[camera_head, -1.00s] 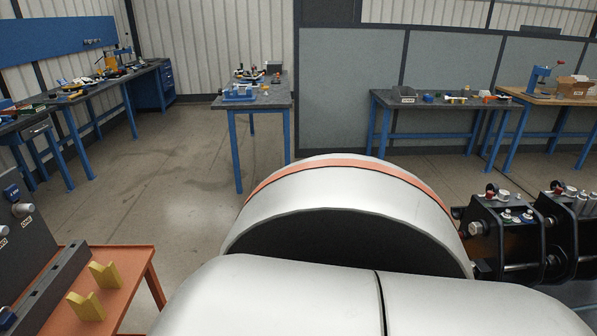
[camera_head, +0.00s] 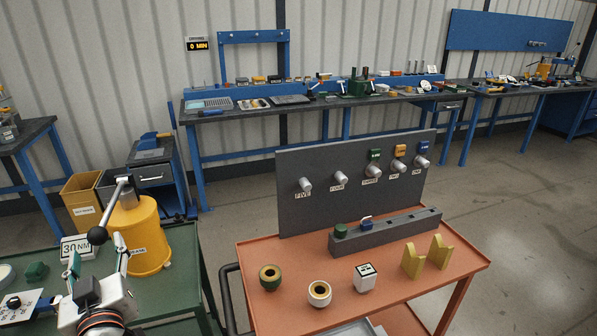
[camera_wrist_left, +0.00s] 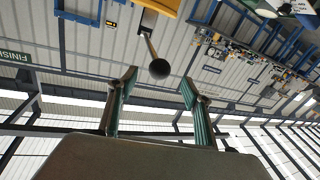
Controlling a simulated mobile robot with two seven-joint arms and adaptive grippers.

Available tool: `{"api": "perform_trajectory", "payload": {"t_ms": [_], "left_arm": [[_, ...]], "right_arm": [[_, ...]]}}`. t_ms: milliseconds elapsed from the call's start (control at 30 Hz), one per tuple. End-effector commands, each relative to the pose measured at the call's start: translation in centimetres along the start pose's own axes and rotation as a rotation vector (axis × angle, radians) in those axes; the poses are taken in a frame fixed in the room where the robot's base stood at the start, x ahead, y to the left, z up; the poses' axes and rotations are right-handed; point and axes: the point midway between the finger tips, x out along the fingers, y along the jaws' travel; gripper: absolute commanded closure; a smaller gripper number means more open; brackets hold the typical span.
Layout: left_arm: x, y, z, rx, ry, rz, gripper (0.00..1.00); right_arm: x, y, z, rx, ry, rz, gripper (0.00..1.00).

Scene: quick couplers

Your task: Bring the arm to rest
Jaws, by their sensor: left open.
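My left gripper (camera_head: 97,254) is at the lower left of the head view, pointing up beside the yellow grease container (camera_head: 146,240). Its two fingers are spread with nothing between them. In the left wrist view the left gripper (camera_wrist_left: 158,84) shows teal-padded fingers apart. Beyond them, the container's lever with a black ball knob (camera_wrist_left: 160,69) appears between the fingertips; I cannot tell how far off it is. The lever's knob (camera_head: 97,235) also shows in the head view, close to the fingers. My right gripper is not in view.
An orange cart (camera_head: 300,318) holds a dark coupler panel (camera_head: 330,210), a grey rack (camera_head: 390,232), two loose rings, a white block (camera_head: 365,277) and yellow V-supports. The green table (camera_head: 185,262) is at left. Open floor (camera_head: 530,185) lies to the right.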

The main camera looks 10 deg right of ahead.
Motion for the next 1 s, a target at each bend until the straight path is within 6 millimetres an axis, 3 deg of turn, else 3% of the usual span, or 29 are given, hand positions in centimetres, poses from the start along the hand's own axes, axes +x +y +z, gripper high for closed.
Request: {"api": "perform_trajectory", "payload": {"t_ms": [200,533,1000], "left_arm": [[-1.0,0.2,0.2,-0.006,-0.006,0.002,0.50],[-0.6,0.3,0.2,-0.006,-0.008,0.005,0.50],[6.2,0.2,-0.1,-0.001,0.000,0.002,0.50]], "right_arm": [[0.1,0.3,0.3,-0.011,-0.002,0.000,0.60],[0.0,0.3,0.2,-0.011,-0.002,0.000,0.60],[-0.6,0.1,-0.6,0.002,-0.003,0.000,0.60]]}}
